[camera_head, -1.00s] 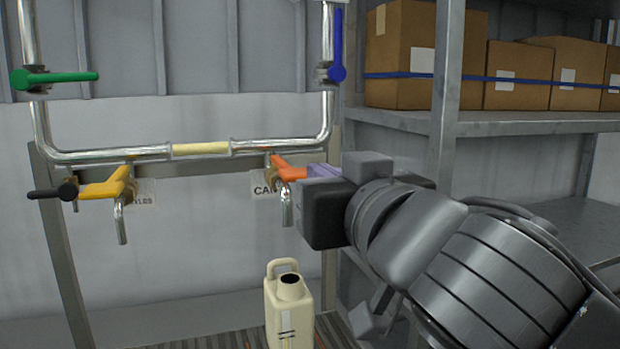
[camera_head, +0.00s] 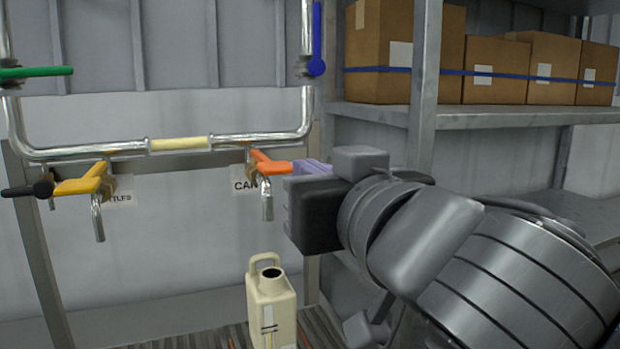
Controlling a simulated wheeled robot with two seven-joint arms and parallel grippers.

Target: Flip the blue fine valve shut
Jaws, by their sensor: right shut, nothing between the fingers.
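The blue valve handle (camera_head: 317,40) is on the right vertical pipe, upright and in line with the pipe. My right gripper (camera_head: 296,168) is shut, with its pale purple fingers at the free end of the orange handle (camera_head: 270,163) below. Nothing shows between the fingers. I cannot tell whether they touch that handle. The gripper is well below the blue handle and apart from it. My left gripper is not in view.
A green handle (camera_head: 36,72) lies crosswise on the left pipe. A yellow handle (camera_head: 82,184) with a black end is at lower left. A cream canister (camera_head: 270,305) stands below the orange handle's spout. A metal shelf (camera_head: 490,118) with boxes is at right.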

